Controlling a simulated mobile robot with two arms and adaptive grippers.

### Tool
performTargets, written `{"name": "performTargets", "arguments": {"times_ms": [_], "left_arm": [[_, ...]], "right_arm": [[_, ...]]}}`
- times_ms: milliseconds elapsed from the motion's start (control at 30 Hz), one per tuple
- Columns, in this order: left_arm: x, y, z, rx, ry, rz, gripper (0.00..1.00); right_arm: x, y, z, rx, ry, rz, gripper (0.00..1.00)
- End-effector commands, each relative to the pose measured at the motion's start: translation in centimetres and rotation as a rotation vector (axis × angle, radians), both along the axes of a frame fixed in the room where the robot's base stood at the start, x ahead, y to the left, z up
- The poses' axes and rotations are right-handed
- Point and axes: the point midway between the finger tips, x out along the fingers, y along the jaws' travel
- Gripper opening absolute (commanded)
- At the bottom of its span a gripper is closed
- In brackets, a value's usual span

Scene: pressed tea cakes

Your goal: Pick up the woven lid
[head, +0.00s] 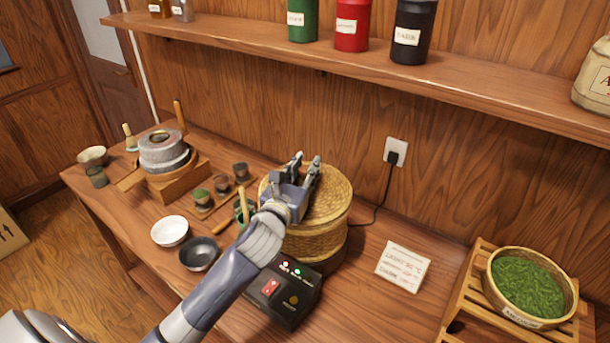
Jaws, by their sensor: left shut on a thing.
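The woven lid (333,194) is round and straw-coloured. It sits on top of a round woven steamer basket (318,240) in the middle of the table. My left gripper (305,161) reaches over the lid from the lower left and is shut on it. The gripper covers the lid's left and middle part, so the exact grip point is hidden. I see no clear gap between lid and basket. My right gripper is not in view.
A black control box (285,292) stands in front of the basket, with a cable to the wall socket (396,151). Bowls, cups and a stone mill (163,150) stand left. A card (402,266) and a basket of green leaves (530,288) are right. A shelf (360,57) runs above.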

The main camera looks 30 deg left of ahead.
Motion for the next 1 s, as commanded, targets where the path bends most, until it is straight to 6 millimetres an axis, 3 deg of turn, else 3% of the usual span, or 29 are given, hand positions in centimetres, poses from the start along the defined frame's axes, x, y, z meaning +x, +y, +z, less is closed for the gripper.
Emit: {"name": "performTargets", "arguments": {"times_ms": [167,700,1000], "left_arm": [[-0.4,0.0,2.2,0.004,-0.002,-0.001,0.00],[-10.8,-1.8,2.8,0.002,-0.001,-0.003,0.00],[-14.2,-2.2,3.8,-0.003,0.003,0.003,0.00]], "right_arm": [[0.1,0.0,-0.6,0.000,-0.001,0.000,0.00],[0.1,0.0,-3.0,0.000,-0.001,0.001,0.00],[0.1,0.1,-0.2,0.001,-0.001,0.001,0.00]]}}
